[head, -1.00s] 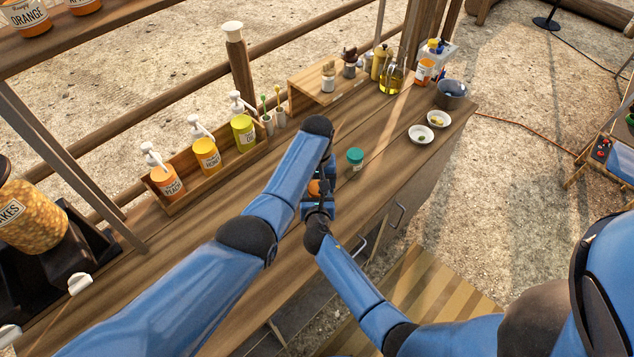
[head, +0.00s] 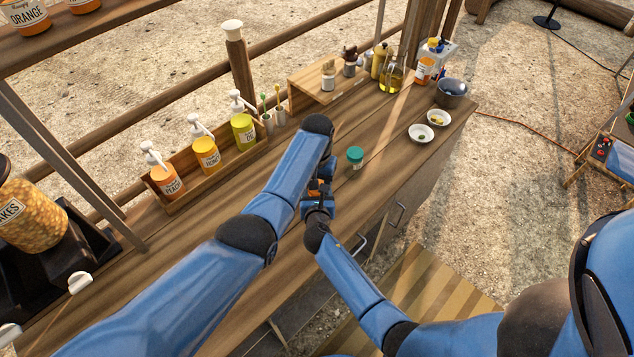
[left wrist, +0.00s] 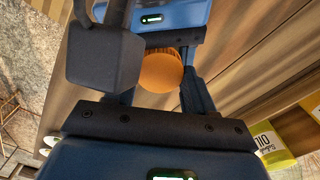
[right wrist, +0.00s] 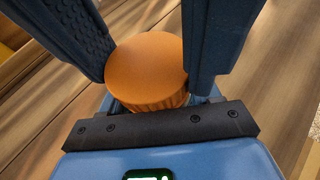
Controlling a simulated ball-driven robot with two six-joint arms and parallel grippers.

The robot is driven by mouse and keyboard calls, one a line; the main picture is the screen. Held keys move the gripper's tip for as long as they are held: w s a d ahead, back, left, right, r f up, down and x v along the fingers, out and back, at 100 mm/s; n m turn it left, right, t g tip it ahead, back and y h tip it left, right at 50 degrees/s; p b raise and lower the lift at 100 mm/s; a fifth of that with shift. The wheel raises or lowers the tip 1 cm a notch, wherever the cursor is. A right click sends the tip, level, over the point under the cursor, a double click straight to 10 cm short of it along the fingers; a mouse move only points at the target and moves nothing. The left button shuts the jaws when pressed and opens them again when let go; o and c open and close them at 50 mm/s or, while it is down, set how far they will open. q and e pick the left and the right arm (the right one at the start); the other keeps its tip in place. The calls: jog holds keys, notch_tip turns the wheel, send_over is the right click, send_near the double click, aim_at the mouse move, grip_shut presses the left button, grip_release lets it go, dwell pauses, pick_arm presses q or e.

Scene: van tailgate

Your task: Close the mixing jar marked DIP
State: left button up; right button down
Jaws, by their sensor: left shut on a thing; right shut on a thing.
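An orange, round, ridged lid (right wrist: 146,68) sits between the fingers of my right gripper (right wrist: 150,75) in the right wrist view. It also shows in the left wrist view (left wrist: 160,70), between the fingers of my left gripper (left wrist: 158,90). In the head view only a small orange patch (head: 315,185) shows between the two grippers, which meet above the counter. Both grippers are shut, close against each other at the orange-lidded jar. The jar's body and any DIP marking are hidden by the grippers, so I cannot tell how the lid sits.
A small teal-lidded jar (head: 355,156) stands on the wooden counter (head: 385,150) just right of the grippers. A rack of pump bottles (head: 207,155) stands behind to the left. Two small white bowls (head: 421,134) and a grey bowl (head: 451,93) are at the right end.

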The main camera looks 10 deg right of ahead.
pick_arm(q)
jog(key=o, duration=1.2)
jog(key=shift+c, duration=0.2)
jog(key=shift+r, duration=2.25)
jog(key=shift+c, duration=0.4)
jog(key=shift+r+n, duration=1.7)
jog(key=shift+r, duration=0.05)
jog(key=shift+f, duration=4)
